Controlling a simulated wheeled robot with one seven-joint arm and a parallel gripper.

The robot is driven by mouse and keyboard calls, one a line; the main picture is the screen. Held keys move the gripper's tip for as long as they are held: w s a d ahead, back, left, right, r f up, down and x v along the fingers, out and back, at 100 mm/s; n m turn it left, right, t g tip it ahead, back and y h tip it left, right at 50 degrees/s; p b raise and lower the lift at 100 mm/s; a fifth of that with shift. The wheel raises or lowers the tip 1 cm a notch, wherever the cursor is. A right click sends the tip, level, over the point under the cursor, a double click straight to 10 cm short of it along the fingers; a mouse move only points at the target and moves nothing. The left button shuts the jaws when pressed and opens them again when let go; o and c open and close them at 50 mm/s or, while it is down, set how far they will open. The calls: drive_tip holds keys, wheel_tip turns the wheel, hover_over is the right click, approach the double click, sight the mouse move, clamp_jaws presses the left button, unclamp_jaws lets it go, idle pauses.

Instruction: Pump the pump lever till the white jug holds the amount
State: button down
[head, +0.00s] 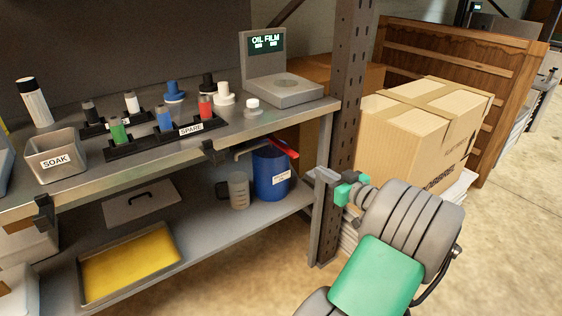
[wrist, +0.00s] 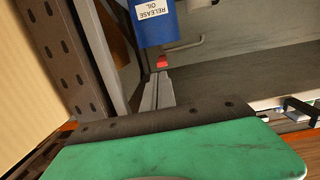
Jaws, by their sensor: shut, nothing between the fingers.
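The blue drum (head: 271,178) stands on the lower shelf; its label reads "RELEASE OIL" in the wrist view (wrist: 153,30). The red pump lever (head: 284,148) sticks out at the drum's top, pointing right. Its red end also shows in the wrist view (wrist: 162,62). The pale, see-through jug (head: 239,191) stands upright left of the drum, below the grey spout (head: 246,151); its fill level cannot be read. My gripper (head: 325,174) is shut and empty, right of the drum. In the wrist view its fingertips (wrist: 158,78) line up with the lever's end; contact cannot be told.
A perforated metal post (head: 350,90) and the shelf's front leg (head: 322,225) stand close to my gripper. Above is a worktop with an "OIL FILM" scale (head: 290,92) and coloured bottles. A yellow tray (head: 130,264) lies left on the lower shelf. Cardboard boxes (head: 415,130) stand right.

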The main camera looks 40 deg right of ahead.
wheel_tip(320, 180, up, 8)
drive_tip(key=w+g+p, duration=0.1)
drive_tip(key=p, duration=1)
drive_tip(key=shift+r, duration=0.2)
drive_tip(key=shift+w+a, duration=0.1)
drive_tip(key=shift+w, duration=0.05)
drive_tip(key=w+f+b, duration=0.1)
drive_tip(key=w+f, duration=0.5)
drive_tip(key=w, duration=0.3)
drive_tip(key=shift+w+d+f, duration=0.2)
drive_tip(key=shift+w+d, duration=0.1)
drive_tip(key=shift+f+b, duration=0.1)
drive_tip(key=shift+b, duration=0.25)
